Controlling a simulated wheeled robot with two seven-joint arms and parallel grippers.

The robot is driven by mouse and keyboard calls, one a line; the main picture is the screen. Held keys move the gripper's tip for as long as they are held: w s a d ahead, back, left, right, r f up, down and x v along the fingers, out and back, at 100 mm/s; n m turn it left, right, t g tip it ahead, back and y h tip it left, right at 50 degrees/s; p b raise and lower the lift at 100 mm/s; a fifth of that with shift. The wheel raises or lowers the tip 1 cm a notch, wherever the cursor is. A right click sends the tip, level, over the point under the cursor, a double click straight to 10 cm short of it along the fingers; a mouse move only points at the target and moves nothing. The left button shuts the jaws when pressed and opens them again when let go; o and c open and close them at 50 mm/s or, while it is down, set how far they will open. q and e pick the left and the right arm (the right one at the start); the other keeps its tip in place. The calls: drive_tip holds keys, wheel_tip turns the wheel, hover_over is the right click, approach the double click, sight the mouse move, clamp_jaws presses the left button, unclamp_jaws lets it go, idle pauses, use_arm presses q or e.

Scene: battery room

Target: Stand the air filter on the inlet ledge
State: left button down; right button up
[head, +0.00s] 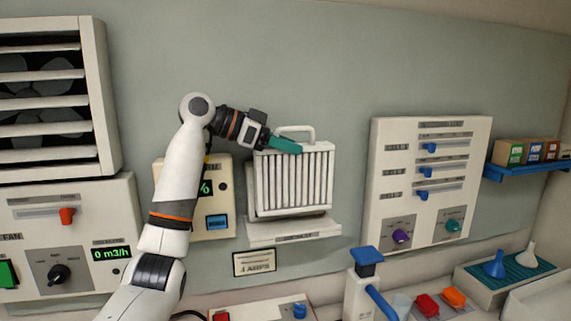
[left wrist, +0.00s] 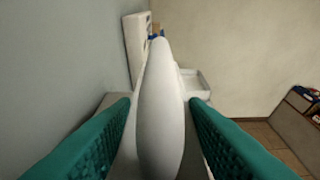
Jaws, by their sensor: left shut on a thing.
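The air filter (head: 293,180) is a white pleated panel with a loop handle on top. It is upright at the wall, directly above the inlet ledge (head: 293,230), a pale shelf with a label on its front. I cannot tell whether its bottom edge touches the ledge. My left gripper (head: 285,145), with teal fingers, is at the top of the filter, shut on its handle. In the left wrist view the white handle (left wrist: 160,110) stands between the two teal fingers. The inlet behind the filter is mostly hidden. My right gripper is not in view.
A cream panel with a display (head: 218,190) is left of the filter, partly behind my arm. A slider panel (head: 430,180) is at right. Below stand a blue-topped pump (head: 366,256) and a tray with funnels (head: 510,268). The wall above the filter is bare.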

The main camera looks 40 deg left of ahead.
sight(285, 164)
use_arm(q)
drive_tip(key=shift+s+d+f, duration=0.1)
drive_tip(key=shift+f, duration=0.3)
wheel_tip(285, 164, down, 2)
drive_tip(key=shift+f, duration=0.75)
drive_tip(key=c, duration=1.1)
unclamp_jaws()
drive_tip(key=shift+f, duration=0.1)
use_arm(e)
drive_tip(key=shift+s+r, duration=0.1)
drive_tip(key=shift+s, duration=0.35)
